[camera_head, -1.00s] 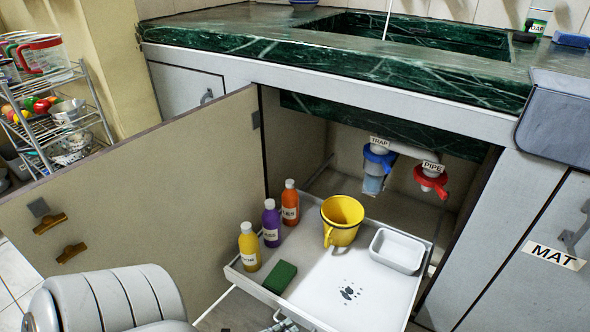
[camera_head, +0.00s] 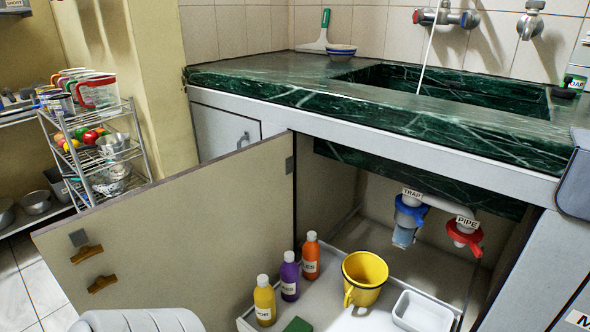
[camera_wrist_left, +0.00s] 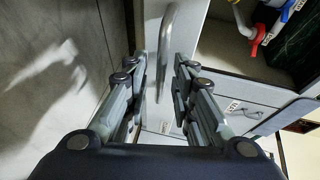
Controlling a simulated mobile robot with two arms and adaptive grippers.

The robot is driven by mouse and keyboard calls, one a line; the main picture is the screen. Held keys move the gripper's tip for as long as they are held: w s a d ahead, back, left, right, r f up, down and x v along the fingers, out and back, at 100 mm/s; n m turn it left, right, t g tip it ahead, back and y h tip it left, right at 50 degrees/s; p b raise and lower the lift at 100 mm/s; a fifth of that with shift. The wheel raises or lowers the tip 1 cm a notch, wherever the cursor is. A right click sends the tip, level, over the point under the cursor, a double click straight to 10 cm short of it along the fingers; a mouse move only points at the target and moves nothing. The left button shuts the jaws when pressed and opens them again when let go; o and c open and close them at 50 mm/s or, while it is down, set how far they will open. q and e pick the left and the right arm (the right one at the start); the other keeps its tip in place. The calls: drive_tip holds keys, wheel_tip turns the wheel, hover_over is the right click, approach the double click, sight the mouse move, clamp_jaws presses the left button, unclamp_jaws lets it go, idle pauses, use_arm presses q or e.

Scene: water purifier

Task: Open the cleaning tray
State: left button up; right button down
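The white cleaning tray (camera_head: 340,321) lies in the open cabinet under the sink, its front cut off by the bottom edge of the head view. It carries yellow, purple and orange bottles (camera_head: 289,277), a green sponge (camera_head: 298,325), a yellow mug (camera_head: 365,276) and a small white dish (camera_head: 422,312). In the left wrist view my left gripper (camera_wrist_left: 163,85) is open, with a silver bar handle (camera_wrist_left: 166,40) showing between its fingers. I cannot tell whether they touch it. The handle is likely the tray's. My right gripper is not in view.
The open cabinet door (camera_head: 180,225) stands left of the tray. A trap (camera_head: 408,213) and a red-valved pipe (camera_head: 465,232) hang above it. The green marble counter (camera_head: 400,115) overhangs the cabinet. A wire rack (camera_head: 95,160) stands at far left.

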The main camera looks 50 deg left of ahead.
use_arm(q)
drive_tip(key=shift+s+a, duration=0.1)
drive_tip(key=v, duration=1.1)
drive_tip(key=shift+s+r, duration=0.15)
drive_tip(key=shift+s, duration=0.25)
drive_tip(key=shift+w, duration=0.1)
